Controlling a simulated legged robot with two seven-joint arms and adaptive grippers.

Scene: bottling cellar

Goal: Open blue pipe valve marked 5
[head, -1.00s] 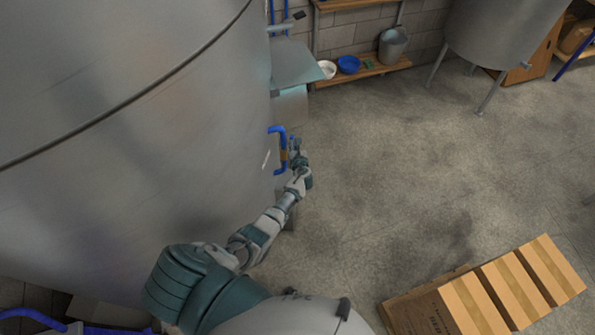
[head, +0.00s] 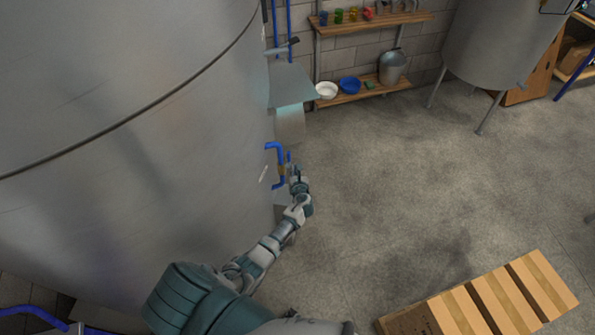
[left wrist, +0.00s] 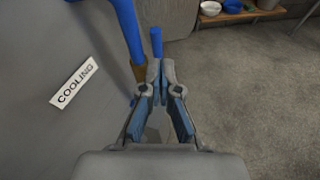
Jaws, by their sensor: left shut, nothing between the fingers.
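A blue pipe (head: 279,149) with a brass-coloured valve body (head: 281,170) runs down the side of the big steel tank. A small blue valve handle (head: 289,157) stands upright beside it. In the left wrist view the blue pipe (left wrist: 128,30), brown valve body (left wrist: 139,72) and blue handle (left wrist: 157,43) lie just ahead of my fingertips. My left gripper (head: 295,171) is at the valve, its fingers shut and empty. In the left wrist view its fingertips (left wrist: 161,70) are just below the handle; whether they touch it I cannot tell. No number 5 is readable.
The steel tank (head: 130,130) fills the left side, with a COOLING label (left wrist: 74,83) beside the pipe. A metal ledge (head: 292,86) juts out above the valve. A wooden pallet-like stack (head: 480,305) lies lower right. The floor between is clear.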

